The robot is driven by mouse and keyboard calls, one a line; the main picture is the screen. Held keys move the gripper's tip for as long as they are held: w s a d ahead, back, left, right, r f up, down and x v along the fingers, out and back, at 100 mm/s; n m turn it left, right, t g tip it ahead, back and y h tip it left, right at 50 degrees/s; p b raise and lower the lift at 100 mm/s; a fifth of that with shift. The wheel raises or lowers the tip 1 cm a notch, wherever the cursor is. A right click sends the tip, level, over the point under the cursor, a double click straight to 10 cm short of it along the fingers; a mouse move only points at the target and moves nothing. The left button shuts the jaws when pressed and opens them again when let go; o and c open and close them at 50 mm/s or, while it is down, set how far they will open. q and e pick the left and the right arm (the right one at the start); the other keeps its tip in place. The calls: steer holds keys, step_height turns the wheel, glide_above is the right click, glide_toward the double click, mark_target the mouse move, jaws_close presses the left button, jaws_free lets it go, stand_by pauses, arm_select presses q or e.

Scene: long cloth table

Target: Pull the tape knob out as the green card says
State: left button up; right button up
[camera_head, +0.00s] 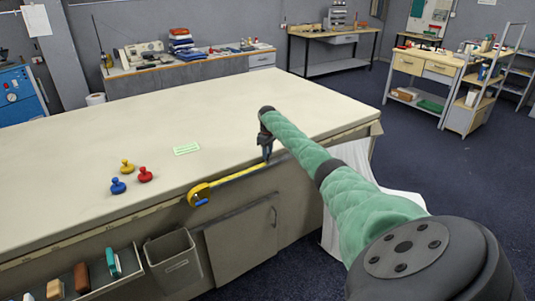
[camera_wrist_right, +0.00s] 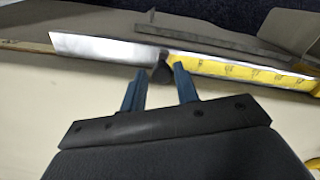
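The yellow tape case (camera_head: 199,194) hangs at the table's front edge, with a yellow tape strip (camera_head: 235,175) drawn out to the right along the edge. In the right wrist view the yellow tape (camera_wrist_right: 240,72) ends at a dark knob (camera_wrist_right: 161,73), with a pale metal strip (camera_wrist_right: 100,47) beyond it. My right gripper (camera_head: 266,157) points down at the tape's right end. Its blue fingers (camera_wrist_right: 160,82) stand apart on either side of the knob, with gaps showing. The green card (camera_head: 186,149) lies on the table; its writing is too small to read. My left gripper is out of view.
Blue (camera_head: 118,186), red (camera_head: 145,174) and yellow (camera_head: 127,166) knobbed pieces stand on the table (camera_head: 80,215) at left. A grey bin (camera_head: 172,250) and a tray of brushes hang below the front edge. The tabletop's middle and right are clear.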

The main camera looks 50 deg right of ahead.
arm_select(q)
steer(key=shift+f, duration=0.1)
arm_select(e)
steer(key=shift+r, duration=0.1)
